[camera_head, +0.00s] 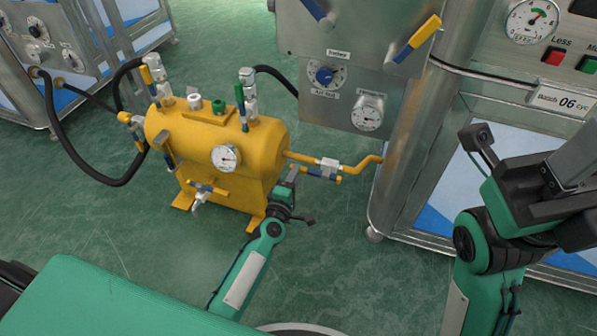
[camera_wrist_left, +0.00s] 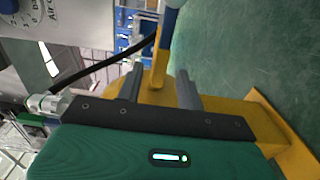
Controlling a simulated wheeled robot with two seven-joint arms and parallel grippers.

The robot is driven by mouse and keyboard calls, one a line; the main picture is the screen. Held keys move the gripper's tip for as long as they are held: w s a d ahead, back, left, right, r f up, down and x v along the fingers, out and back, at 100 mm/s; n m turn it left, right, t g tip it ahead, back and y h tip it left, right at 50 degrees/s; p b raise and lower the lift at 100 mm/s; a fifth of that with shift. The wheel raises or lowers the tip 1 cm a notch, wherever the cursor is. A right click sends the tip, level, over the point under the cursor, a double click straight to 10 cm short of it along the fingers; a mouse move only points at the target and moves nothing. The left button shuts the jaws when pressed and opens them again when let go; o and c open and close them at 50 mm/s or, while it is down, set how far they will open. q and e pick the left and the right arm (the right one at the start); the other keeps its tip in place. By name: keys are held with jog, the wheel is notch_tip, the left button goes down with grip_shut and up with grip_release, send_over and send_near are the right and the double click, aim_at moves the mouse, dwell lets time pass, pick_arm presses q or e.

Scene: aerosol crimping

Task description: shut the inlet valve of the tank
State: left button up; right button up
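The yellow tank (camera_head: 215,140) stands on the floor left of centre, with a round gauge (camera_head: 226,157) on its front. No label shows which valve is the inlet. My left gripper (camera_head: 293,173) is by the tank's right end. In the left wrist view its two fingers (camera_wrist_left: 160,88) are apart, with a blue-and-yellow lever (camera_wrist_left: 160,68) showing between them; contact is unclear. My right gripper (camera_head: 572,170) is at the right edge, its fingers not clear.
A steel cabinet with dials (camera_head: 325,76) and a large lever (camera_head: 417,38) stands behind the tank. A machine with red (camera_head: 554,56) and green buttons is at right. A black hose (camera_head: 85,170) loops left of the tank. Green floor in front is open.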

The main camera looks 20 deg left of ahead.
pick_arm(q)
jog(key=shift+w+b, duration=0.35)
jog(key=shift+w, duration=1.55)
grip_shut()
